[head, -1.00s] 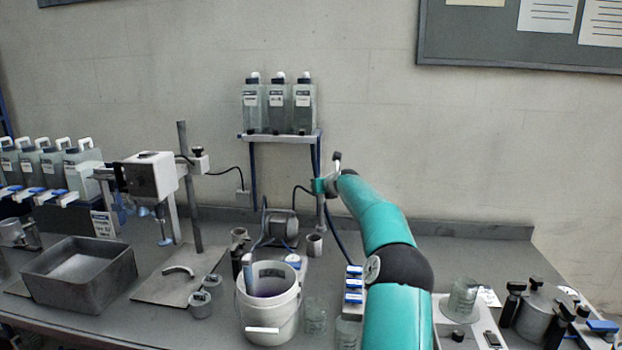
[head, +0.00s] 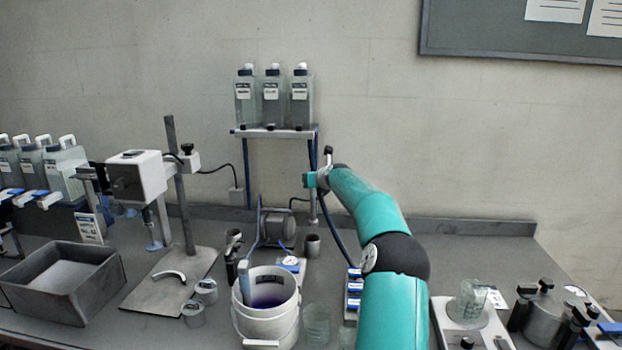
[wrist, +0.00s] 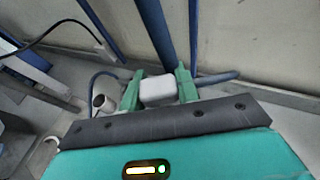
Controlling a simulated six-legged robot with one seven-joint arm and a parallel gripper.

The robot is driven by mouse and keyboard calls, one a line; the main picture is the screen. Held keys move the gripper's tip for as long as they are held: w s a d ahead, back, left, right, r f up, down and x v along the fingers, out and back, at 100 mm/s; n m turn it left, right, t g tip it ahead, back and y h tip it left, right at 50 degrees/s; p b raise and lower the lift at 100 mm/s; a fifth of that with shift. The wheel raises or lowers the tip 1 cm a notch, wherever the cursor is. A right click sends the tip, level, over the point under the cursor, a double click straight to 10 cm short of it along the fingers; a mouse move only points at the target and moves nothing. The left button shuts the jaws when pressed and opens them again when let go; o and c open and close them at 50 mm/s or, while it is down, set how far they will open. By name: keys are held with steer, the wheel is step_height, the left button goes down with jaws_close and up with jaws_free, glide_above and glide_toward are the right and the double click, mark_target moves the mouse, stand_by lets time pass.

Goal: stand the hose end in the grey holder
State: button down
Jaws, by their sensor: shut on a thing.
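My gripper (head: 312,181) is held above the back of the bench, in front of the shelf's right leg. In the wrist view, its two green fingers (wrist: 159,92) are shut on the hose end (wrist: 160,90), which shows as a pale block between them. The blue hose (wrist: 220,77) leads off to the right behind the fingers, and in the head view the hose (head: 342,238) hangs down toward the bench. A grey cup-shaped holder (head: 312,245) stands upright on the bench below my gripper. It seems to show in the wrist view (wrist: 103,103), left of the fingers.
A white bucket (head: 266,318) of purple liquid stands in front of the pump (head: 277,227). The shelf (head: 275,132) with bottles is behind my gripper. Glass beakers (head: 316,323) stand near the front. The back right bench is clear.

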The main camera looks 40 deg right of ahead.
mark_target(315, 211)
steer(key=shift+w+a+f, duration=0.1)
steer(key=shift+a+f, duration=0.05)
steer(key=shift+f, duration=5.8)
steer(key=shift+c, duration=1.5)
jaws_free()
steer(key=shift+r, duration=0.1)
steer(key=shift+v, duration=4.25)
